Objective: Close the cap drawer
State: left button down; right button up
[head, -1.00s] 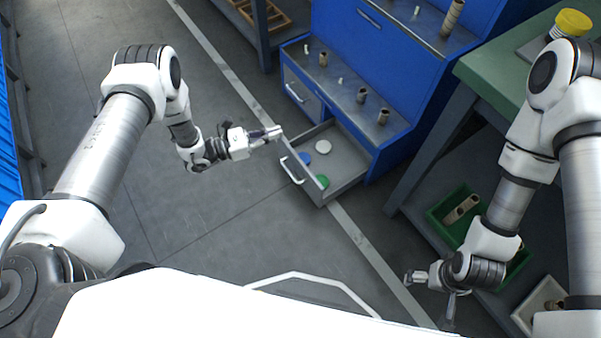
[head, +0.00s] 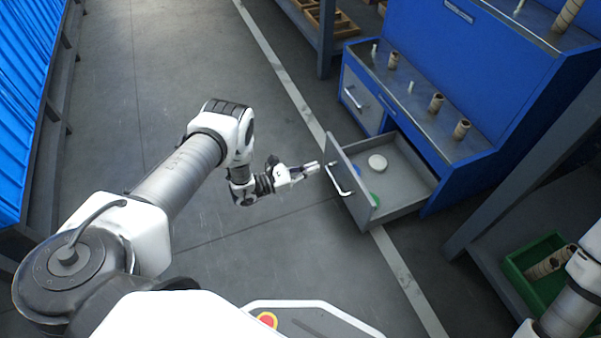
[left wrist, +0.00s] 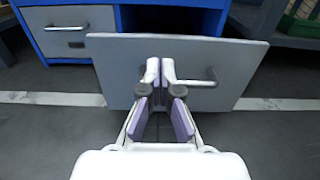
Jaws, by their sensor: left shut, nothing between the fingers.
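The cap drawer (head: 404,203) stands pulled out of the blue cabinet (head: 455,85). Inside lie a white cap (head: 377,163), a green cap (head: 375,199) and part of a blue one. Its grey front panel with a bar handle (head: 341,181) faces my left arm. My left gripper (head: 318,167) is shut and empty, with its tips at or very near the front panel, beside the handle. In the left wrist view the fingers (left wrist: 160,78) are together before the panel (left wrist: 118,60); contact is unclear. My right gripper is out of view; only part of that arm shows.
A second drawer (head: 359,97), shut, is to the left of the open one. Cardboard tubes (head: 436,102) stand on the cabinet ledge. A green bin (head: 540,283) with tubes sits at the lower right. The floor (head: 260,225) around my left gripper is clear.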

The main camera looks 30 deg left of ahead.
aim_at(342, 158)
pick_arm(q)
jog(key=b+x, duration=0.2)
jog(key=x, duration=0.4)
jog(key=shift+w+d+f+b, duration=0.2)
jog(key=shift+w+b, duration=0.1)
jog(key=shift+w+d+r, duration=0.2)
jog(key=shift+w+d, duration=0.1)
jog(key=shift+w, duration=0.1)
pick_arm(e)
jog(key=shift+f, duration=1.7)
